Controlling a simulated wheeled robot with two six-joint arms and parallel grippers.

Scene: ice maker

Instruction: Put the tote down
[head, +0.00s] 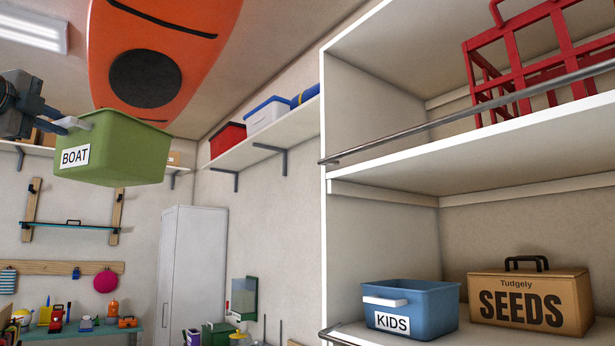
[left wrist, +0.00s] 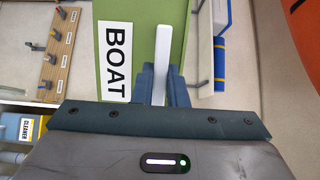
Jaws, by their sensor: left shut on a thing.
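The green tote (head: 115,150) with a white BOAT label hangs in the air at the upper left of the head view. My left gripper (head: 62,122) is shut on the tote's white handle, at the tote's left side. In the left wrist view the green tote (left wrist: 145,35), its BOAT label and the white handle (left wrist: 170,55) fill the upper middle, with the handle between my fingers. The tote looks roughly level. Its inside is hidden from below. My right gripper is not in view.
A white shelf unit (head: 410,163) stands at right. Its upper shelf holds a red crate (head: 530,65); the lower holds a blue KIDS tote (head: 425,305) and a SEEDS box (head: 530,300). A metal rail (head: 460,118) crosses the upper shelf's front. An orange kayak (head: 205,50) hangs overhead.

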